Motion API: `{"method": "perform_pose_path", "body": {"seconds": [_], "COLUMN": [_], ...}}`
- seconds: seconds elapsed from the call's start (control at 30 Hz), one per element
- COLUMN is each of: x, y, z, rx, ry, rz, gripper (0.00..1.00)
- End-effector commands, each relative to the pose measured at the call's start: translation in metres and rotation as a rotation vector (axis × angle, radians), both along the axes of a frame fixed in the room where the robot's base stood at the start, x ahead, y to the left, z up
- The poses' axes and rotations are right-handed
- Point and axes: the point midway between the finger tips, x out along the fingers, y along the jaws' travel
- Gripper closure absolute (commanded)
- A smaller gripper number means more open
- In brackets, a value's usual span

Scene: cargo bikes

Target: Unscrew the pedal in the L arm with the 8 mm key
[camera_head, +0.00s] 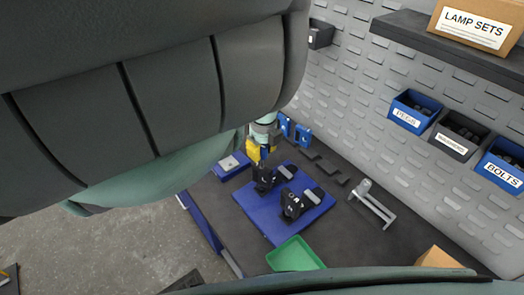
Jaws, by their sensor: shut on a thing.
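A blue mat (270,222) on the dark bench carries two black crank-arm pieces, each with a grey block that looks like a pedal. The left piece (264,181) has its grey pedal (287,171) beside it. The right piece (292,206) has its pedal (313,196) beside it. Small white marks on both are too small to read. My gripper (264,156) is above the left piece, shut on a thin tool that appears to be the key. Its size cannot be read, and whether its tip sits in the arm is hidden.
A blue tray (231,165) stands left of the mat and a green tray (294,257) in front. A grey metal stand (372,204) is to the right. Blue holders (293,130) stand behind. Labelled bins (414,110) hang on the wall. My arm covers the upper left.

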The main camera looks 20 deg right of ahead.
Motion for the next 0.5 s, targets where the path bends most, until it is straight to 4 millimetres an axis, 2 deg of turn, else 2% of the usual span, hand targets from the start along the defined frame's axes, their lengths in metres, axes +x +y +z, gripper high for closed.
{"method": "perform_pose_path", "body": {"seconds": [0.17, 0.33, 0.5], "x": [-0.0001, -0.0001, 0.0003], "y": [0.0001, 0.0003, 0.0003], "z": [-0.0008, -0.0012, -0.0015], "rx": [-0.002, -0.001, -0.001], "ry": [0.000, 0.000, -0.001], "rz": [-0.066, -0.285, -0.275], "gripper": [1.00, 1.00, 1.00]}}
